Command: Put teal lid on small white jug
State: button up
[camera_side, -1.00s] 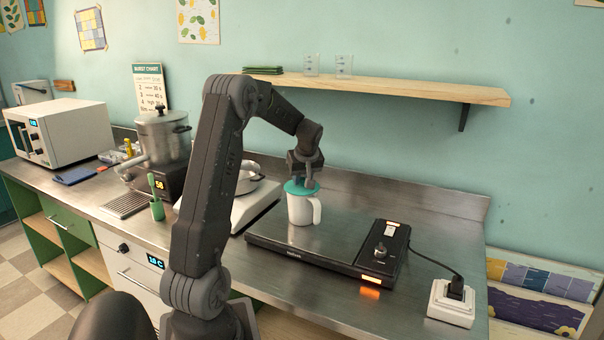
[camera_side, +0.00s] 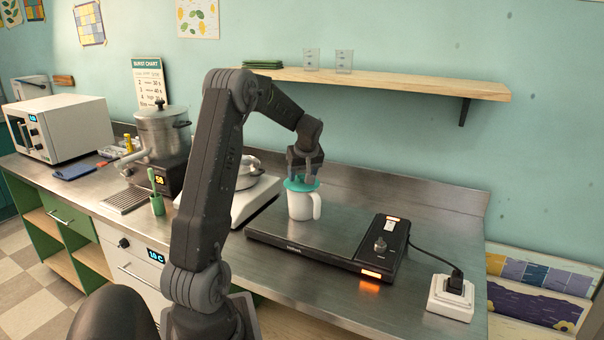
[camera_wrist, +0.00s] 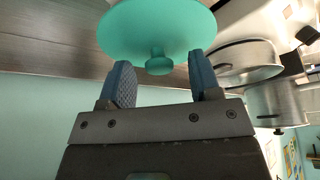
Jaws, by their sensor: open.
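The small white jug (camera_side: 303,205) stands upright on the black hot plate (camera_side: 300,238), with its handle to the right. The teal lid (camera_side: 300,186) rests on top of the jug, roughly level. In the wrist view the lid (camera_wrist: 158,28) shows its round disc and its knob, which sits between the finger pads without visible contact. My gripper (camera_side: 304,178) is directly above the lid, open around the knob. The jug is hidden behind the lid in the wrist view.
The hot plate's control box (camera_side: 383,247) with a lit orange display is at its right. A white socket block (camera_side: 450,298) stands further right. A white scale (camera_side: 245,190) with a pan is left of the jug. A wooden shelf (camera_side: 390,82) hangs behind.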

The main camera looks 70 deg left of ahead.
jog(key=v, duration=1.3)
jog(key=w+d+r+m+t, duration=0.2)
jog(key=d+m, duration=0.2)
jog(key=d, duration=0.7)
jog(key=s+d+f+m+t+h, duration=0.1)
jog(key=s+d+m, duration=0.3)
jog(key=d, duration=0.5)
jog(key=s+d+f+m+t+h, duration=0.1)
jog(key=s+d+m, duration=0.3)
jog(key=d, duration=0.5)
jog(key=s+d+f+m+t+h, duration=0.1)
jog(key=s+d+f+m+h, duration=0.1)
jog(key=d+m, duration=0.4)
jog(key=s+d+f, duration=0.1)
jog(key=s+d, duration=0.1)
jog(key=d, duration=0.1)
jog(key=shift+s+d+t+h, duration=0.3)
jog(key=shift+s+d+h, duration=0.1)
